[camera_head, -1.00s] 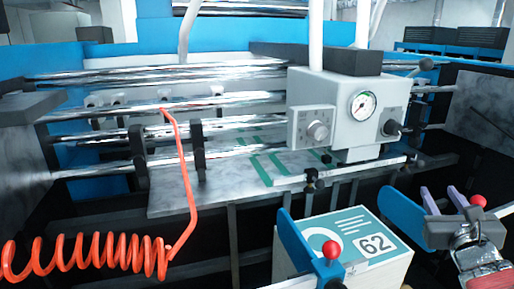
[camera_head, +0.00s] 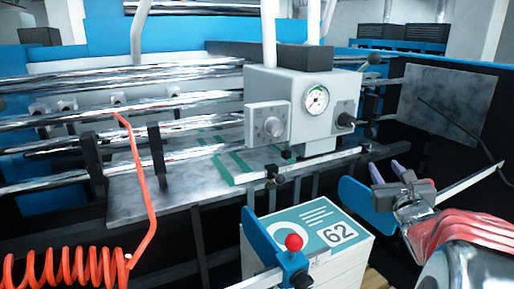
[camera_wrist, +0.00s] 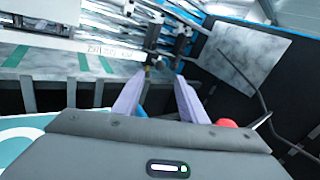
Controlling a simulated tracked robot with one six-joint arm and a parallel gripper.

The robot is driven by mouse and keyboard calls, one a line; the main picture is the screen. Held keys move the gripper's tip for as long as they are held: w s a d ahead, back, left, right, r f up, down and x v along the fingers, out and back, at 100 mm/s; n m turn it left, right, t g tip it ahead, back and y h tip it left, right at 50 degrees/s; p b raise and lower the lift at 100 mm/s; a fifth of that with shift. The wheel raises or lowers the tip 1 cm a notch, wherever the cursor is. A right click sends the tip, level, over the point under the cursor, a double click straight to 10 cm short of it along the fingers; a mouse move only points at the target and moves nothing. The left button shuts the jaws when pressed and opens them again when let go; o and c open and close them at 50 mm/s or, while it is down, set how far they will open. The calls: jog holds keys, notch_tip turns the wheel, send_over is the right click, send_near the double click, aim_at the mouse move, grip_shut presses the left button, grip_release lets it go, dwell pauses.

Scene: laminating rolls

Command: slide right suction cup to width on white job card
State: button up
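A rail (camera_head: 322,162) with two black fittings runs along the front of the machine. The left fitting (camera_head: 272,177) has a small brass tip. The right fitting (camera_head: 366,147) is near the rail's right end. In the wrist view, a black fitting (camera_wrist: 152,40) stands just beyond my fingertips, beside a white numbered scale (camera_wrist: 104,47); its brass-coloured lower tip shows. My gripper (camera_head: 388,165) is open and empty, its lavender fingers below and right of the right fitting. They also show in the wrist view (camera_wrist: 162,76), apart from the fitting. A teal-and-white card marked 62 (camera_head: 312,228) lies on a stack.
Blue side guides flank the stack, one at left (camera_head: 262,235) with a red knob (camera_head: 293,242), one at right (camera_head: 364,204). A grey box with a dial gauge (camera_head: 316,99) stands above the rail. A coiled orange hose (camera_head: 75,264) hangs at left.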

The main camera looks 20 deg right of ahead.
aim_at(376, 155)
jog(key=shift+x, duration=3.85)
grip_shut()
